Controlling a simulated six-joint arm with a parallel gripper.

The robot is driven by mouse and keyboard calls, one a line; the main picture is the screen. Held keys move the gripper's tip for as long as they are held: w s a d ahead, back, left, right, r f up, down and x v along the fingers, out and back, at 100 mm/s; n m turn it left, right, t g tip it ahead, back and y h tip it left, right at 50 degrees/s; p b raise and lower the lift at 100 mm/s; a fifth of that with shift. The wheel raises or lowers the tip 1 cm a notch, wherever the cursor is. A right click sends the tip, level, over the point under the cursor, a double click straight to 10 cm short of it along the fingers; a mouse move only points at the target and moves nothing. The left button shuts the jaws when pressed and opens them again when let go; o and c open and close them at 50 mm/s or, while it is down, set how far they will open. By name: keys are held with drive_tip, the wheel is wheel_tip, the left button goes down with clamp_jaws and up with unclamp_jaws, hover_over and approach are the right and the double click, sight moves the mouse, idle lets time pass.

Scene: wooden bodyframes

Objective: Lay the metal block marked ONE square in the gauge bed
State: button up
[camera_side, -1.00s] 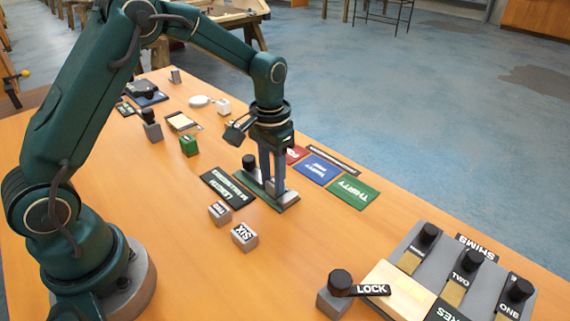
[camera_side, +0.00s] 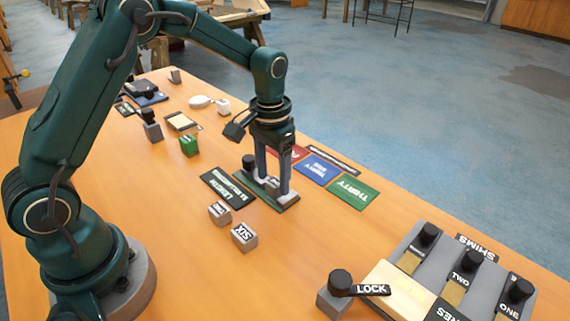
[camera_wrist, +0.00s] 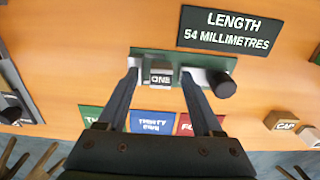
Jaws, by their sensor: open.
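The metal block marked ONE (camera_wrist: 160,76) lies in the green gauge bed (camera_wrist: 146,54), its label upright in the wrist view and its edges looking about parallel to the bed. It sits between the bed's metal end pieces, with a gap visible on either side. A black knob (camera_wrist: 225,84) stands at one end of the bed. My gripper (camera_side: 274,182) is open, with its fingers down at the bed, one on each side of the block and apart from it. In the side view the fingers partly hide the block. Whether it rests fully flat is hard to tell.
A LENGTH 54 MILLIMETRES sign (camera_wrist: 228,30) lies beside the bed. Blocks marked SIX (camera_side: 244,237) and TWO (camera_side: 220,212) stand nearby. The SHIMS rack (camera_side: 455,270) and LOCK lever (camera_side: 360,289) are at front right.

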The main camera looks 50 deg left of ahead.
sight(273, 183)
wheel_tip(273, 183, up, 10)
drive_tip(key=s+r+t, duration=0.3)
drive_tip(key=s+r, duration=0.3)
drive_tip(key=s, duration=0.2)
drive_tip(key=s+d+f+t, duration=0.1)
drive_tip(key=s+f+t, duration=0.1)
drive_tip(key=s, duration=0.7)
drive_tip(key=shift+d+f+t, duration=0.25)
drive_tip(key=shift+f+t, duration=0.05)
drive_tip(key=shift+f, duration=0.45)
